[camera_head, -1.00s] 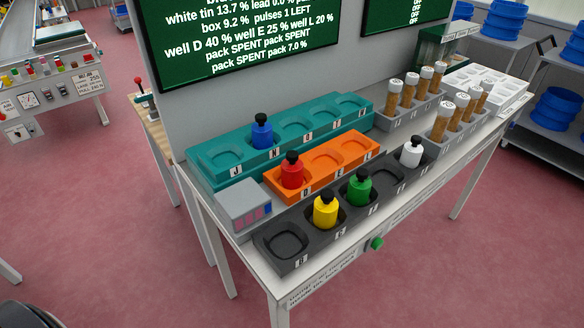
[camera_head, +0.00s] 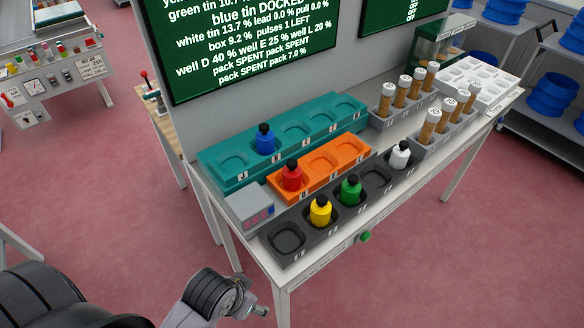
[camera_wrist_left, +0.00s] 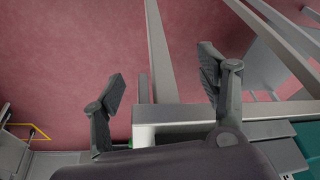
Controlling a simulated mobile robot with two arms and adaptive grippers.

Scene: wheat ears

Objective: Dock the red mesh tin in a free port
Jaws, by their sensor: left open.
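The red tin (camera_head: 291,177) with a black cap stands upright in the leftmost well of the orange tray (camera_head: 330,182); the other two wells look empty. Behind it, the teal rack (camera_head: 215,178) has several recesses. The blue tin (camera_head: 265,141) sits in its second recess from the left; the others look empty. My left arm comes in low at the left in the head view, with its end in front of the table, well short of the tins. In the left wrist view my left gripper (camera_wrist_left: 162,84) is open and empty, above the floor and table frame. My right gripper is not in view.
A dark front rack (camera_head: 287,240) holds the yellow tin (camera_head: 320,211), green tin (camera_head: 350,190) and white tin (camera_head: 400,155). A grey box (camera_head: 249,207) stands left of the orange tray. Racks of capped tubes (camera_head: 404,92) stand at the right. A green text board (camera_head: 240,45) hangs behind.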

